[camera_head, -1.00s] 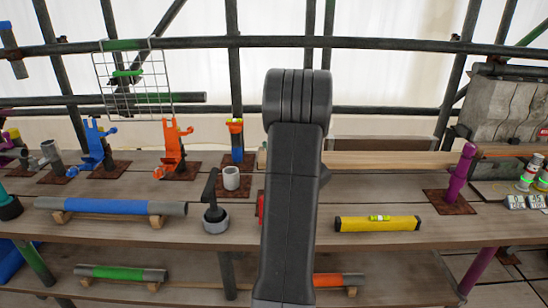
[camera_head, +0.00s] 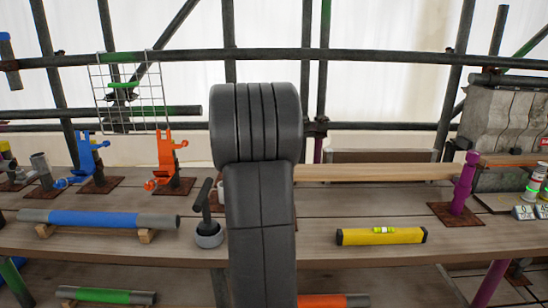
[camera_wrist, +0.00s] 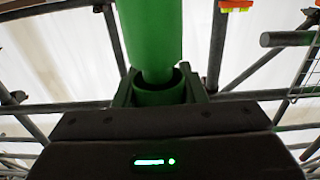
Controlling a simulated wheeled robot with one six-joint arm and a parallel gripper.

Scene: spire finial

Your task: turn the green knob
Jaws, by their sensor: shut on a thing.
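In the wrist view a short green cylinder (camera_wrist: 160,92) sits between the two fingers of my gripper (camera_wrist: 160,88), which is shut on it. A larger, brighter green cylinder (camera_wrist: 150,35) is directly above it and runs out of the top of the picture. I cannot tell which of these is the knob, or how the two are joined. In the head view my own arm stands upright in the middle and hides my gripper and what it holds.
The bench holds a blue-banded pipe (camera_head: 100,219), a yellow level (camera_head: 380,237), a purple post (camera_head: 463,185), and blue (camera_head: 90,160) and orange (camera_head: 166,160) couplers. Scaffold poles and a wire mesh (camera_head: 128,92) are behind. Bare planks lie around the level.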

